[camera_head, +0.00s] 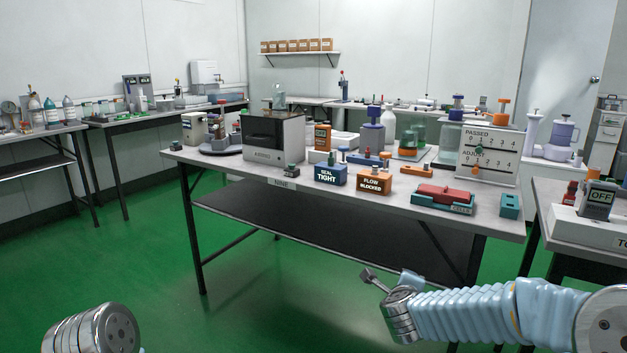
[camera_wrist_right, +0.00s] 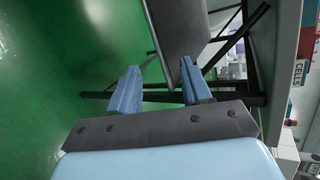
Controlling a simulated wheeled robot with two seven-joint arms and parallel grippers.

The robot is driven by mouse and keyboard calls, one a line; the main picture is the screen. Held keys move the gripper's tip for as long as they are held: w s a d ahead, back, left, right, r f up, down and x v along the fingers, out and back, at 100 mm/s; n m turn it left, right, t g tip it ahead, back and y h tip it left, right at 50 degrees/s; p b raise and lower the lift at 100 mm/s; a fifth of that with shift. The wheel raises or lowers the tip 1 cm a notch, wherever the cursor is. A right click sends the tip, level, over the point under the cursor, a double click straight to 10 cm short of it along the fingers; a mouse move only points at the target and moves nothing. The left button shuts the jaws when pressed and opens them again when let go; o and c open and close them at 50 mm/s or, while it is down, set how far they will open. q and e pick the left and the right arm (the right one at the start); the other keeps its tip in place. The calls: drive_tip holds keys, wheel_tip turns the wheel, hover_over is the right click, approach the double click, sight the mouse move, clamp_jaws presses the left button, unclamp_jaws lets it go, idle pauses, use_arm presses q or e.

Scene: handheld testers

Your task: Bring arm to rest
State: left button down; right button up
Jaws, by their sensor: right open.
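My right arm (camera_head: 480,311) comes in from the right in the head view, and its wrist end is in front of and below the near edge of the long table (camera_head: 480,220). My right gripper (camera_wrist_right: 157,85) is open and empty in the right wrist view, with its two blue fingers apart. In that view it points towards the table's underside and lower shelf, with green floor to the left. Of my left arm only a metal joint (camera_head: 95,330) shows at the bottom left; its gripper is out of view.
The table carries a blue SEAL TIGHT block (camera_head: 330,176), an orange FLOW BLOCKED block (camera_head: 374,183), a teal tray with a red part (camera_head: 443,199) and a PASSED/ADJUST board (camera_head: 478,152). A side table with an OFF tester (camera_head: 598,204) stands right. Green floor (camera_head: 130,260) is clear at left.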

drive_tip(key=s+a+f+n+g+y, duration=0.1)
drive_tip(key=s+f+n, duration=0.15)
drive_tip(key=f, duration=0.25)
drive_tip(key=s+a+f+n+g+y+p, duration=0.1)
drive_tip(key=f+n, duration=0.2)
drive_tip(key=f, duration=0.2)
drive_tip(key=s+a+f+n+y, duration=0.1)
drive_tip(key=f+n, duration=0.2)
drive_tip(key=f, duration=0.2)
drive_tip(key=s+a+f+n+g+y, duration=0.1)
drive_tip(key=s+a+f+n+g, duration=0.1)
drive_tip(key=s+f, duration=0.4)
drive_tip(key=s+a+f+n+g+y+p, duration=0.1)
drive_tip(key=s+f+n+g, duration=0.3)
drive_tip(key=s, duration=0.8)
drive_tip(key=s+a+f+n+g+y+p, duration=0.1)
drive_tip(key=s+a+f+n+g+y, duration=0.2)
drive_tip(key=s+f+n, duration=0.4)
drive_tip(key=shift+s+a+f+n+g, duration=0.3)
drive_tip(key=shift+s+f+n, duration=0.15)
drive_tip(key=shift+s, duration=0.7)
drive_tip(key=shift+w+r, duration=0.1)
